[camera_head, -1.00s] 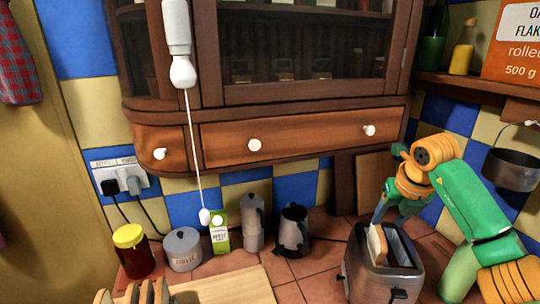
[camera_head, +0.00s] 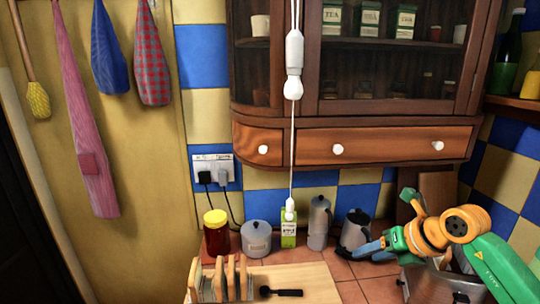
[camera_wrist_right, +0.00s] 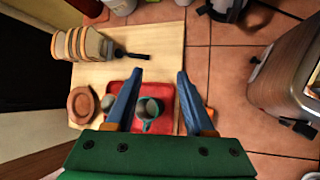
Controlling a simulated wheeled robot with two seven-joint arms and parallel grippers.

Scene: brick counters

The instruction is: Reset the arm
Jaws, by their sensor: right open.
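My right arm, green and orange, comes in from the right in the head view. Its gripper (camera_head: 352,252) has blue fingers that point left, in front of the kettle. In the right wrist view the gripper (camera_wrist_right: 160,76) is open, with nothing between its fingers. Below it are a red tray (camera_wrist_right: 168,92) and a green cup (camera_wrist_right: 149,108) on the tray. The toaster (camera_head: 428,288) stands under the arm, partly hidden by it, and it also shows at the right of the wrist view (camera_wrist_right: 290,80). My left gripper is not in view.
A wooden board (camera_head: 318,278) holds a toast rack (camera_head: 228,278) and a black-handled utensil (camera_head: 281,292). Brown round dishes (camera_wrist_right: 83,105) lie beside the tray. A red jar (camera_head: 216,240), a canister (camera_head: 256,238), a green carton (camera_head: 288,238), a moka pot (camera_head: 319,222) and a kettle (camera_head: 355,228) line the wall.

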